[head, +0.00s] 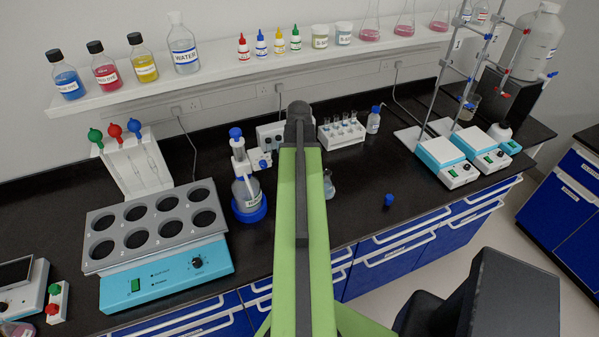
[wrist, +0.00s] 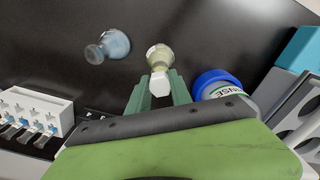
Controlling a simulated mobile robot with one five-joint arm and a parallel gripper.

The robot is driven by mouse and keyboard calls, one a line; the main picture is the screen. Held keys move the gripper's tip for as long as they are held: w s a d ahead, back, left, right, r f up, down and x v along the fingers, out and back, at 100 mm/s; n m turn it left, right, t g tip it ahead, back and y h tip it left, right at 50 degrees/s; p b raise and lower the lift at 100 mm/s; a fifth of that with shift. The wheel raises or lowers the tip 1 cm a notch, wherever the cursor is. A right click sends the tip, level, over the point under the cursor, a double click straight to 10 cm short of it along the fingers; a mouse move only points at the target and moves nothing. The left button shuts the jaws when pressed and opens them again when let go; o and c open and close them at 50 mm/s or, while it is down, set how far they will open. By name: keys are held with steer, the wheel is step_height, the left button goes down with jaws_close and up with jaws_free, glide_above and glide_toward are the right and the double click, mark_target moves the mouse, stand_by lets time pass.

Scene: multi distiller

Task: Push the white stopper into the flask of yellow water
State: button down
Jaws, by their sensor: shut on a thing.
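In the wrist view, the white stopper (wrist: 159,84) is between the green fingers of my gripper (wrist: 158,92), which is shut on it. The flask of yellow water (wrist: 159,54) is just beyond the stopper, its neck towards the stopper. Their outlines meet or overlap there; I cannot tell whether the stopper is in the mouth or just above it. In the head view my green arm hides my gripper, the stopper and the yellow flask.
A flask with bluish liquid (wrist: 110,44) stands to the left of the yellow one, also in the head view (head: 329,187). A blue-capped rinse bottle (wrist: 215,84) is close on the right. A blue stopper-like piece (head: 388,200) lies near the counter's front edge. A tube rack (head: 340,138) stands behind.

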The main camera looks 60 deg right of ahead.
steer(key=shift+f+b, duration=0.9)
steer(key=shift+f, duration=0.05)
steer(key=c, duration=1.1)
jaws_free()
steer(key=shift+r, duration=0.1)
step_height(320, 180, up, 17)
steer(key=p, duration=1.7)
steer(key=shift+r, duration=0.15)
steer(key=shift+s, duration=0.1)
